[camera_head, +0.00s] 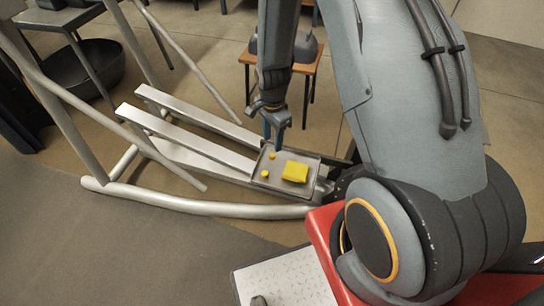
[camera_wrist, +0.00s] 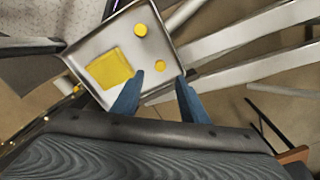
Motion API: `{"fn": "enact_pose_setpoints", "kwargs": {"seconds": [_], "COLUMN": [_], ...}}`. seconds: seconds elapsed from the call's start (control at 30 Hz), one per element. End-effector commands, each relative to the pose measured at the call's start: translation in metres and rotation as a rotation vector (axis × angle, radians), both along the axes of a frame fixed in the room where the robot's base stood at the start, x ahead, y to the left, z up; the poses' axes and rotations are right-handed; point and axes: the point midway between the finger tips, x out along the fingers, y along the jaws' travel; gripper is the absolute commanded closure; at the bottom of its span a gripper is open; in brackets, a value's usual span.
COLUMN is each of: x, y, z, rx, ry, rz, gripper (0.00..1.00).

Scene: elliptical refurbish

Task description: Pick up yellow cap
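A yellow round cap (camera_head: 272,156) and a second small round yellow piece (camera_head: 265,173) sit on a grey metal tray (camera_head: 262,185), left of a yellow block (camera_head: 295,172). The wrist view shows the tray (camera_wrist: 80,60), the block (camera_wrist: 109,69), a larger round yellow piece (camera_wrist: 141,30) and a smaller one (camera_wrist: 160,66). My gripper (camera_head: 273,133) hangs over the tray's far edge, pointing down. In the wrist view its blue fingers (camera_wrist: 158,84) are apart and empty, with the smaller round piece just beyond the gap between the tips.
The tray rests at the end of a silver metal frame with long rails (camera_head: 195,140). Curved silver tubes (camera_head: 215,207) run beside it. A small wooden stool (camera_head: 300,60) stands behind my arm, and a black tub (camera_head: 85,70) lies at the far left.

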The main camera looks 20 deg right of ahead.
Motion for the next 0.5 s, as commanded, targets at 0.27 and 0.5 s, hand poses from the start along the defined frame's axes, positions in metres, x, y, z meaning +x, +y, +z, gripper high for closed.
{"fn": "enact_pose_setpoints", "kwargs": {"seconds": [0.27, 0.5], "x": [-0.001, 0.0], "y": [0.0, -0.001], "z": [-0.024, -0.055], "rx": [0.0, 0.0], "ry": [0.002, 0.003], "rz": [0.002, 0.003], "gripper": [0.6, 0.6]}}
